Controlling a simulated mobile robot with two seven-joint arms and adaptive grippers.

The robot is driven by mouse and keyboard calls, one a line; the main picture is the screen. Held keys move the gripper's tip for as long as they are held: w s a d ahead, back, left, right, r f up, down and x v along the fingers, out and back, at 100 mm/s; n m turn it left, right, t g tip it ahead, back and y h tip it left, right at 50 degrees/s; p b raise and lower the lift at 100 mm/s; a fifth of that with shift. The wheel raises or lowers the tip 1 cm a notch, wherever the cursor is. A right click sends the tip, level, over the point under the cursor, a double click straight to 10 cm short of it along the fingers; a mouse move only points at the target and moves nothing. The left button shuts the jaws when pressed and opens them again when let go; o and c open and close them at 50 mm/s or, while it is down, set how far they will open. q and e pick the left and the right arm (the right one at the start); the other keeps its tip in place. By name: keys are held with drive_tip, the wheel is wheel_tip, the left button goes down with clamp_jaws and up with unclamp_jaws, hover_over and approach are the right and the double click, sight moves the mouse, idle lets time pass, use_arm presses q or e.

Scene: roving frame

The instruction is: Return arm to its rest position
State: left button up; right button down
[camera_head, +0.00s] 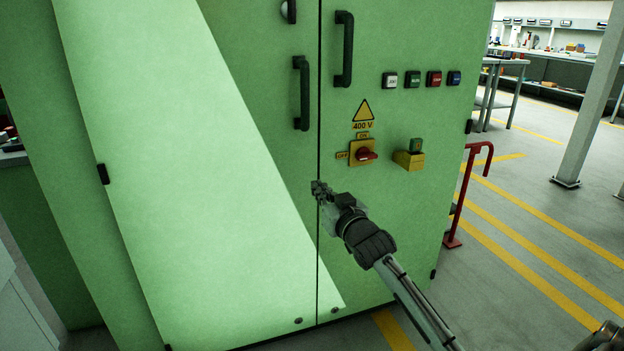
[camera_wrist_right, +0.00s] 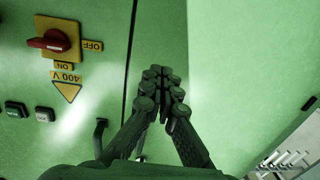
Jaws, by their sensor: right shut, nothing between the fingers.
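My right gripper (camera_head: 320,188) is shut and empty in front of the green cabinet (camera_head: 230,210), near the seam between its two doors. My right arm comes in from the lower right of the head view. In the right wrist view the fingers of the gripper (camera_wrist_right: 163,72) are together with nothing between them, close to the door seam. A red rotary switch (camera_head: 364,153) on a yellow plate sits up and to the right of the gripper; it also shows in the right wrist view (camera_wrist_right: 50,40). My left gripper is not in view.
Black door handles (camera_head: 302,92) stick out above the gripper. A yellow block with a green top (camera_head: 410,155) juts from the right door, below several push buttons (camera_head: 412,80). A red rail (camera_head: 466,195) stands right of the cabinet. Open floor with yellow lines lies beyond.

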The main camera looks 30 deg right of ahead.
drive_tip(key=shift+s+a, duration=0.2)
drive_tip(key=shift+s, duration=0.5)
drive_tip(key=shift+s+a, duration=0.15)
drive_tip(key=shift+s, duration=0.55)
